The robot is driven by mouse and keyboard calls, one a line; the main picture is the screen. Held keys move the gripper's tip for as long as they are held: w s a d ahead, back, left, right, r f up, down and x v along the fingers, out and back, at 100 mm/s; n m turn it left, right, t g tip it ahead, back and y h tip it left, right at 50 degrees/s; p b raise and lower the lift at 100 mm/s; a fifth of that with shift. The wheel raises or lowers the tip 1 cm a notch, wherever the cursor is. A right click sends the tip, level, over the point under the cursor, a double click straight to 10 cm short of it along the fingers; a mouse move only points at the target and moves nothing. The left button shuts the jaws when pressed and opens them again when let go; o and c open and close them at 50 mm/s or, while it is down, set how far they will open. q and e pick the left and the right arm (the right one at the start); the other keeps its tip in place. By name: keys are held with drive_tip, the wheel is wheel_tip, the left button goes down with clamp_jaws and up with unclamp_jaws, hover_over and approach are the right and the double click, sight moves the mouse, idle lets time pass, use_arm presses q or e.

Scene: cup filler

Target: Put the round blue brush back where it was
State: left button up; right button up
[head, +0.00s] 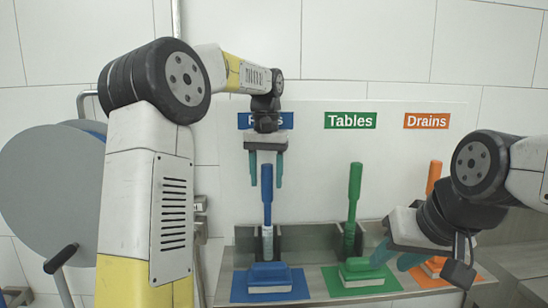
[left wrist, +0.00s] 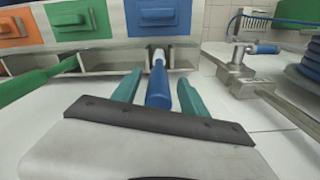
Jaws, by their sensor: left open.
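The round blue brush (head: 267,190) stands upright, blue handle up, with a pale band lower down. Its lower end is at a gap in the metal rack (head: 300,245), behind a blue block brush (head: 268,275). My left gripper (head: 265,184) points down over it, open, with one teal finger on each side of the handle. In the left wrist view the handle (left wrist: 158,92) lies between the two fingers with visible gaps, its pale part towards the rack. The brush's bottom is hidden. My right gripper (head: 394,260) is at the right, fingers apart and apparently empty, near the green brushes.
A green handle (head: 354,190) and an orange handle (head: 433,176) stand further right. A green block brush (head: 365,272) sits on a green mat in front. Signs for Tables (head: 350,120) and Drains (head: 427,120) hang above. A blue hose reel (left wrist: 300,70) is in the left wrist view.

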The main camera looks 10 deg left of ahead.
use_arm(q)
wheel_tip(320, 180, up, 8)
drive_tip(key=shift+f, duration=0.15)
drive_tip(key=shift+s+r, duration=0.1)
drive_tip(key=shift+r, duration=0.4)
drive_tip(key=s+f+t, duration=0.2)
drive_tip(key=s+f, duration=0.2)
drive_tip(key=s, duration=0.4)
drive_tip(key=s+a+f+t+h, duration=0.1)
drive_tip(key=s+f+t, duration=0.1)
drive_tip(key=s+f, duration=0.3)
drive_tip(key=s+a+f+t+h, duration=0.1)
drive_tip(key=s+f, duration=0.3)
drive_tip(key=s, duration=0.8)
drive_tip(key=shift+s+f+t, duration=0.15)
drive_tip(key=shift+f+t, duration=0.05)
drive_tip(key=shift+t, duration=0.4)
drive_tip(key=shift+a, duration=0.1)
